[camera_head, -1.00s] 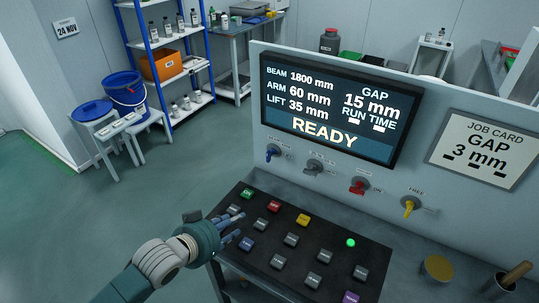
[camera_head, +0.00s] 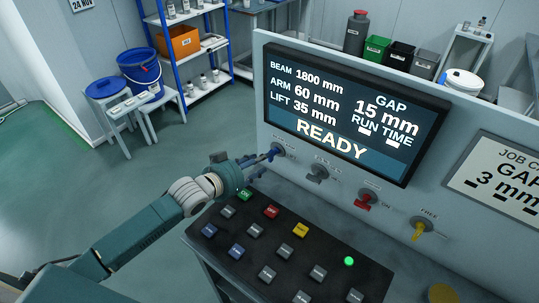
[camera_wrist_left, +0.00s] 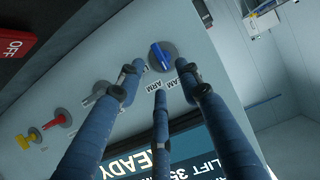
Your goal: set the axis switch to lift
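A blue-handled rotary switch (camera_head: 280,149) sits at the left end of the panel's switch row, partly hidden by my left gripper. In the left wrist view the blue switch (camera_wrist_left: 160,56) is unobstructed, with lettering reading ARM beside it; I cannot read a LIFT mark there. My left gripper (camera_head: 264,160) is at the panel in front of this switch. Its three blue fingers (camera_wrist_left: 160,75) are spread, with the tips around and just short of the handle, and nothing held. The right gripper is out of view.
A grey switch (camera_head: 317,173), a red switch (camera_head: 367,198) and a yellow switch (camera_head: 420,228) continue the row rightward. The display (camera_head: 350,110) above reads READY. A black button console (camera_head: 215,255) with a green lamp (camera_head: 349,261) lies below my left arm.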

